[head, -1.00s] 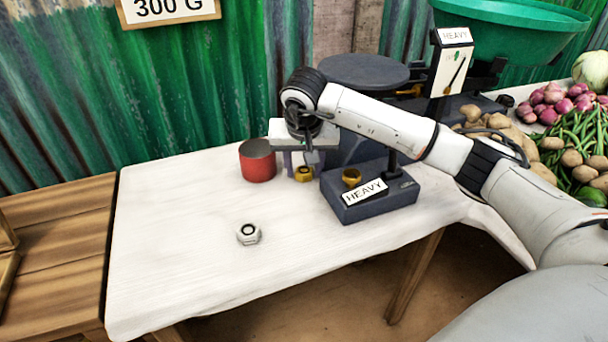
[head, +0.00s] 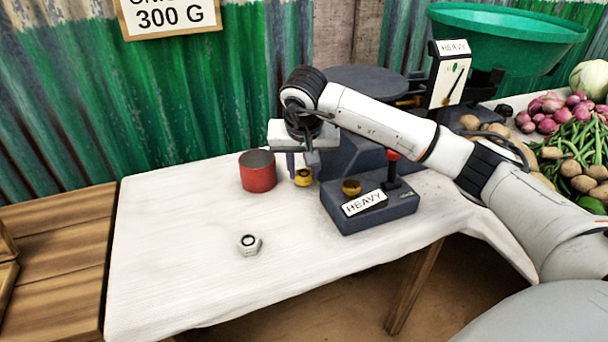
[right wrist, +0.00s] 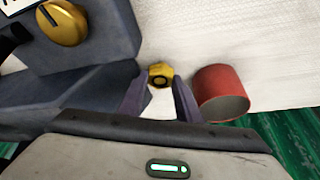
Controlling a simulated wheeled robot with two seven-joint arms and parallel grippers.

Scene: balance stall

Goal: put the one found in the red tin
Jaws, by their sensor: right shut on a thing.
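My right gripper (head: 303,172) points down behind the front box, to the right of the red tin (head: 257,172). It is shut on a yellow brass nut (head: 303,178), which also shows between the fingertips in the right wrist view (right wrist: 160,74). The red tin stands upright on the white-covered table, close beside the fingers; it shows to the right of them in the right wrist view (right wrist: 222,93). A silver nut (head: 250,245) lies alone nearer the table's front. My left gripper is not in view.
A scale with a green pan (head: 507,30) and vegetables are further right. The table's left part is clear.

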